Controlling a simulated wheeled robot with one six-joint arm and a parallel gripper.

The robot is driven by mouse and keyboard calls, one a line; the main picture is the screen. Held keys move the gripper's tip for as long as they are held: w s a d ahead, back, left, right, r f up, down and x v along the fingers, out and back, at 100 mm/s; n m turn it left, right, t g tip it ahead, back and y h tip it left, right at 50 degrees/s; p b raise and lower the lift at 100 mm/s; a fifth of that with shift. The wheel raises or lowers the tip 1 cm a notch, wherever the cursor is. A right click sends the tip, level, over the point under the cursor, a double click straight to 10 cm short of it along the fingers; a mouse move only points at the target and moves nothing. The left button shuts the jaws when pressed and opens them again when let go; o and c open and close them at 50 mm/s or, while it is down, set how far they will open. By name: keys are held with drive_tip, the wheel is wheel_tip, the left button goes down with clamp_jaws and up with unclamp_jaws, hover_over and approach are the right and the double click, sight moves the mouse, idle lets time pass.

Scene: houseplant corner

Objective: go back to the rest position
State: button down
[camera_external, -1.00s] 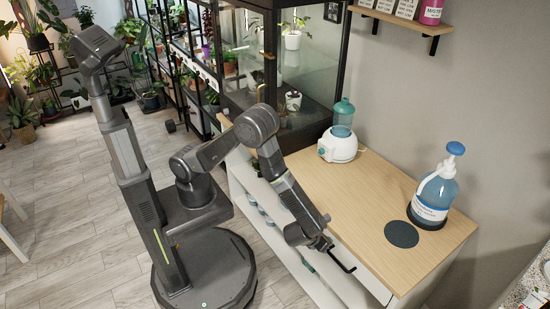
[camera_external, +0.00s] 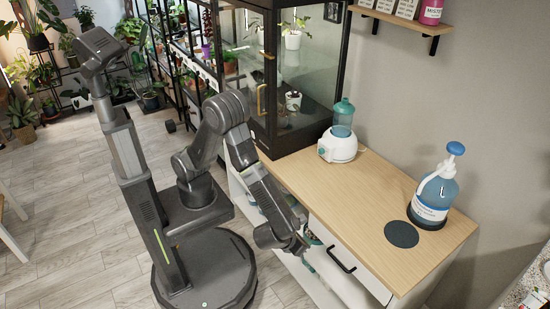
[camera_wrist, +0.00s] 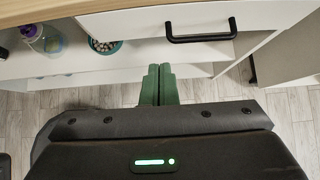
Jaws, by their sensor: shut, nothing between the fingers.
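The white drawer (camera_external: 345,258) with a black handle (camera_external: 342,259) is apart from the gripper. The handle also shows at the top right of the wrist view (camera_wrist: 201,31). The drawer looks closed.
The wooden cabinet top (camera_external: 345,200) holds a white device with a teal bottle (camera_external: 339,140), a dark round pad (camera_external: 401,234) and a blue pump bottle (camera_external: 436,193). A glass plant cabinet (camera_external: 296,80) stands behind. Open shelves below hold small items. Floor at left is clear.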

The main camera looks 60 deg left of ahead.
drive_tip(key=shift+s+r, duration=0.15)
approach(331, 242)
wheel_tip(331, 242, down, 3)
drive_tip(key=w, duration=0.3)
drive_tip(key=shift+w+f, duration=0.3)
drive_tip(key=shift+f, duration=0.05)
idle(0.4)
